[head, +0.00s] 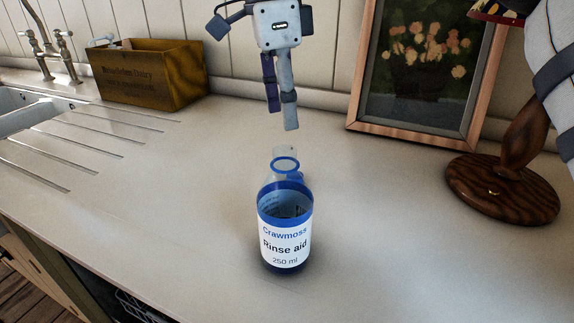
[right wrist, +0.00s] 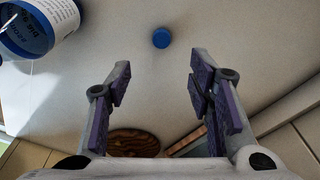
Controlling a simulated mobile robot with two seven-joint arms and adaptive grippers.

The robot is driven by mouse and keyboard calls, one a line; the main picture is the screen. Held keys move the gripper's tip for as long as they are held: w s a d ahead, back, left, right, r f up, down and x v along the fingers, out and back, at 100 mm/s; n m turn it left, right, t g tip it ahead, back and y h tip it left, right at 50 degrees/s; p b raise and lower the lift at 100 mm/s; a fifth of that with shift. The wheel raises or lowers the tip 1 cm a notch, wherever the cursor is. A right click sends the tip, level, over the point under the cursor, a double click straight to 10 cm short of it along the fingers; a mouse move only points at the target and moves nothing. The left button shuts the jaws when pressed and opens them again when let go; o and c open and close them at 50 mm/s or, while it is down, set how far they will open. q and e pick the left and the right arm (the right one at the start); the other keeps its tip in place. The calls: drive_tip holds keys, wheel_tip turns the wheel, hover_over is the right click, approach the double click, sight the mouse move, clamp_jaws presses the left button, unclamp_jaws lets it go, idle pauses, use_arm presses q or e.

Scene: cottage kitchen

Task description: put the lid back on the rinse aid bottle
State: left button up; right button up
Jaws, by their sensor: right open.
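The rinse aid bottle (head: 285,242) stands upright on the counter in the middle of the head view, its clear neck open at the top. It also shows at the top left of the right wrist view (right wrist: 40,28). The small round blue lid (right wrist: 161,38) lies on the counter in the right wrist view, apart from the bottle. In the head view a blue patch beside the neck, the lid (head: 297,176), is mostly hidden behind the bottle. My right gripper (head: 280,118) is open and empty above the counter, beyond the bottle. My left gripper is not in view.
A wooden crate (head: 150,75) stands at the back left, by the sink (head: 22,108) and tap. A framed flower picture (head: 478,95) leans on the back wall. A round wooden stand (head: 500,190) is at the right. The counter (head: 410,240) around the bottle is clear.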

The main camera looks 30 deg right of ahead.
drive_tip(key=f, duration=0.4)
drive_tip(key=d+f, duration=0.1)
drive_tip(key=f, duration=0.1)
drive_tip(key=shift+s+f, duration=0.2)
drive_tip(key=shift+f, duration=0.2)
drive_tip(key=f, duration=0.5)
drive_tip(key=shift+w+d+f, duration=0.1)
drive_tip(key=shift+d, duration=0.2)
drive_tip(key=c, duration=0.8)
